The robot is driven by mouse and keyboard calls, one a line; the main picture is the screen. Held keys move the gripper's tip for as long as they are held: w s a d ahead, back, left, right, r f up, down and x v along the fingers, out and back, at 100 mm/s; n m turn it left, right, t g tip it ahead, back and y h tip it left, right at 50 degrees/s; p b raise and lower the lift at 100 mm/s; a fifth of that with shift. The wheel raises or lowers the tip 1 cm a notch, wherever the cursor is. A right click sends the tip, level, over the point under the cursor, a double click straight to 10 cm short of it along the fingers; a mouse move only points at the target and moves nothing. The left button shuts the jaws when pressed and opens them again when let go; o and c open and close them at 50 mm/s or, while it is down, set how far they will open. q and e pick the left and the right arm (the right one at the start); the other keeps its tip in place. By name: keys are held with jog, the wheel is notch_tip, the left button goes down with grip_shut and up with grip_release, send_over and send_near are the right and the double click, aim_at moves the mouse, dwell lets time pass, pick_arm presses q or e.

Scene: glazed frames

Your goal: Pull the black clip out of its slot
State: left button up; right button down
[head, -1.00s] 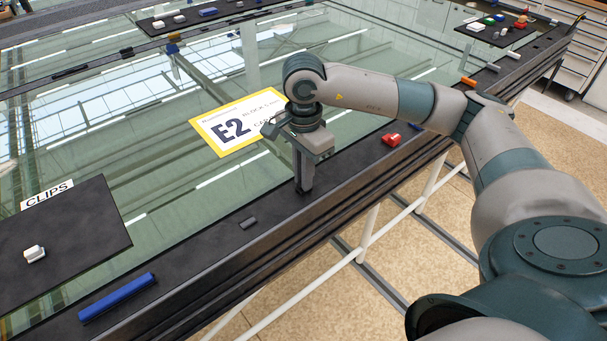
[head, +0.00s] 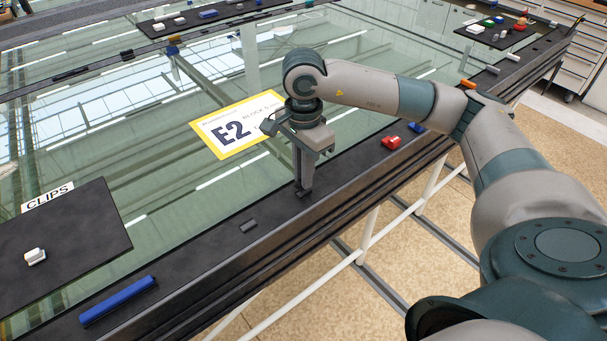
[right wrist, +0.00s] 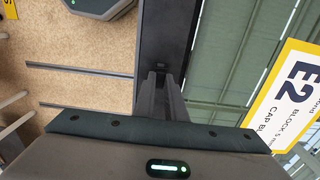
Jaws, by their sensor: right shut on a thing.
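My right gripper (head: 303,190) points straight down at the dark frame rail (head: 190,263), below the E2 label. Its fingers are shut on the small black clip (right wrist: 160,67), which shows at the fingertips in the right wrist view. The fingers (right wrist: 165,82) hide part of the clip, and its slot cannot be made out against the dark rail. The clip looks low at the rail surface; I cannot tell whether it is still seated. My left gripper is not in view.
On the rail lie a dark grey block (head: 249,225), a long blue bar (head: 118,301), a red piece (head: 391,142) and a small blue piece (head: 416,127). A black CLIPS board (head: 95,225) holds a white piece (head: 36,256). Glass fills the middle beside the E2 label (head: 235,130).

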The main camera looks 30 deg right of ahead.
jog(key=shift+r, duration=1)
